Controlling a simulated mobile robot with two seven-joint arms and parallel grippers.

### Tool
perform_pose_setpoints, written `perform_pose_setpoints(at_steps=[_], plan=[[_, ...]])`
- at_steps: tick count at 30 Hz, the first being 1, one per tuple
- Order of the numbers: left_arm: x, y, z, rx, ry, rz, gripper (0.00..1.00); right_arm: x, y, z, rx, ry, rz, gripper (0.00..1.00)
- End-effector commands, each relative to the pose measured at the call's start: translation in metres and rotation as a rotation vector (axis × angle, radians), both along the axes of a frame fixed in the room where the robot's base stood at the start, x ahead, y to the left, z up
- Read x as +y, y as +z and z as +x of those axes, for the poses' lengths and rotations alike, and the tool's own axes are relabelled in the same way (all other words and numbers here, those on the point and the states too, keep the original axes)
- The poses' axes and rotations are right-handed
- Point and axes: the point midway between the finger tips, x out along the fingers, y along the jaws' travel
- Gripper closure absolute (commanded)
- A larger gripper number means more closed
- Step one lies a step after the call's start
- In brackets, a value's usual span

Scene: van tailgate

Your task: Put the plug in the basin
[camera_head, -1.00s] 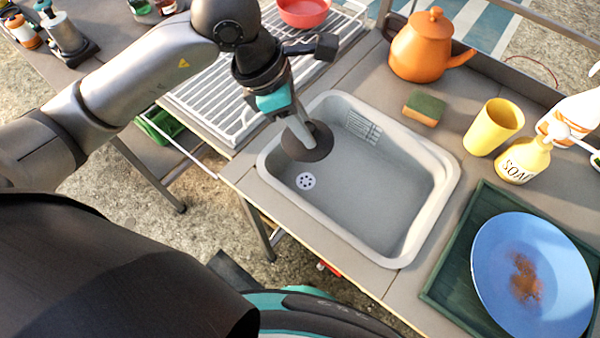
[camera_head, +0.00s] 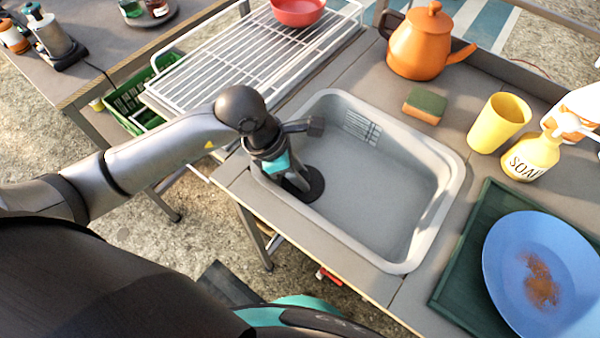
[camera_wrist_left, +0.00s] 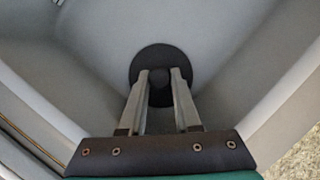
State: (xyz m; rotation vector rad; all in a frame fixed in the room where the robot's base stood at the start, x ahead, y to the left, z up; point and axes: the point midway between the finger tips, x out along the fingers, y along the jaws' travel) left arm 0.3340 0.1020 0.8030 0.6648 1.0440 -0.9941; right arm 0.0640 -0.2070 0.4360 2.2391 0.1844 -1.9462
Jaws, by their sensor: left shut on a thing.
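The plug (camera_head: 314,184) is a dark round disc, low in the near left part of the grey basin (camera_head: 375,185). In the left wrist view the plug (camera_wrist_left: 161,62) shows as a black disc with a knob in its middle. My left gripper (camera_head: 300,190) reaches down into the basin, and its fingers (camera_wrist_left: 160,82) are shut on the knob. The drain hole is not visible now; the plug and gripper cover that area. I cannot tell whether the plug touches the basin floor. My right gripper is not in view.
A white dish rack (camera_head: 255,70) with a red bowl (camera_head: 297,10) stands behind the arm. An orange teapot (camera_head: 424,45), sponge (camera_head: 425,105), yellow cup (camera_head: 498,122) and soap bottle (camera_head: 530,157) stand beyond the basin. A blue plate (camera_head: 545,270) lies on a green tray (camera_head: 448,290) at right.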

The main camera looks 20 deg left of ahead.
Motion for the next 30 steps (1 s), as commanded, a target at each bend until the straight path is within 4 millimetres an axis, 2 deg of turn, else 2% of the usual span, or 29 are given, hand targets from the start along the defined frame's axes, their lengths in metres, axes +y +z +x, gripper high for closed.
perform_pose_setpoints(at_steps=[9,10,17,26,30], plan=[[0.0,-0.003,0.0,-0.002,-0.001,0.0,1.0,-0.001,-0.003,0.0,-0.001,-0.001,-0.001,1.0],[0.0,-0.002,0.0,-0.001,0.0,0.0,0.65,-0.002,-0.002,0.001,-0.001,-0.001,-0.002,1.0],[0.0,-0.001,0.0,0.0,0.0,0.0,0.4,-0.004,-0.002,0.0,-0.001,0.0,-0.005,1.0],[0.0,0.0,0.0,0.0,0.0,0.0,0.39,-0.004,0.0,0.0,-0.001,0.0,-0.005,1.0],[0.005,0.014,-0.001,-0.003,0.0,0.001,0.39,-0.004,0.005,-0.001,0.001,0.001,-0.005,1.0]])
